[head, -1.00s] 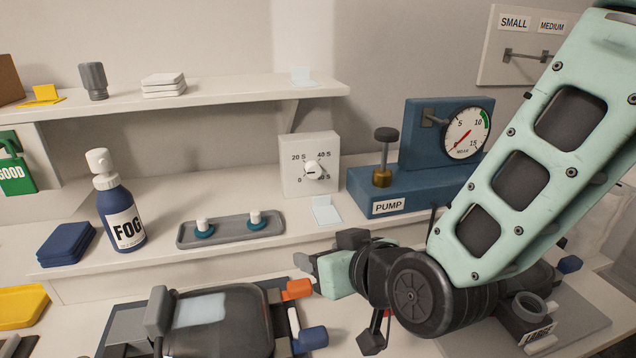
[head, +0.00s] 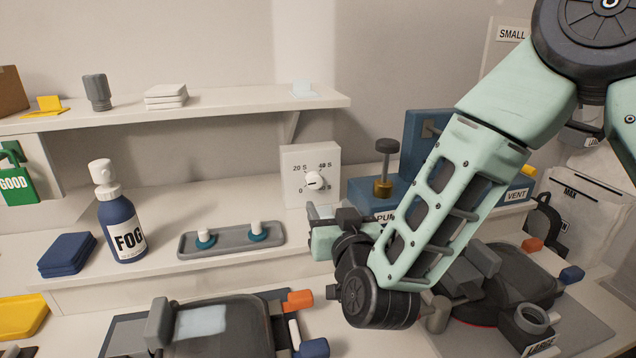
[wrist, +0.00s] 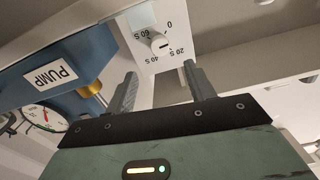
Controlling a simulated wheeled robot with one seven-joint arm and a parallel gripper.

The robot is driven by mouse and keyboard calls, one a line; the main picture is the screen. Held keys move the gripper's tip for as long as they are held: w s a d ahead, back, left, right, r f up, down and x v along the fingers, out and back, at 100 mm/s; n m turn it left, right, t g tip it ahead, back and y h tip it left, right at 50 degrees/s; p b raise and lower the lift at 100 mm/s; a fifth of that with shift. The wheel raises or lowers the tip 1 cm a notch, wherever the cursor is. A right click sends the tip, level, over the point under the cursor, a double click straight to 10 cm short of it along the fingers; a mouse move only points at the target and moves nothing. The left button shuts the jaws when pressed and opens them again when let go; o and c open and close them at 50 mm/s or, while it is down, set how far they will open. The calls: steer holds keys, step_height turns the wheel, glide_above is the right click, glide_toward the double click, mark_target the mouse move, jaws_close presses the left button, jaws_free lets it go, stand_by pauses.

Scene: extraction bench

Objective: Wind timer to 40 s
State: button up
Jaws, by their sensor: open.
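The timer (head: 297,165) is a pale square box on the bench's raised ledge, left of the blue pump. Its round white knob (head: 316,180) sits amid marks 0, 20 S, 40 S and 60 S; the exact setting is too small to read. In the wrist view the timer (wrist: 143,50) appears upside down, its knob (wrist: 159,44) beyond and roughly between my fingertips. My gripper (head: 328,213) is just below and in front of the timer, apart from it. In the wrist view my gripper (wrist: 161,80) is open and empty.
The blue pump (head: 370,195) with its brass plunger stands close to the right of the timer. A grey tray (head: 232,242) with two white-topped pegs and the FOG bottle (head: 122,225) are to the left. A shelf (head: 210,112) runs above the timer.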

mark_target(316, 183)
steer(key=p+x, duration=0.2)
steer(key=x, duration=0.7)
steer(key=shift+w+f, duration=0.1)
steer(key=shift+w, duration=0.3)
steer(key=c, duration=1)
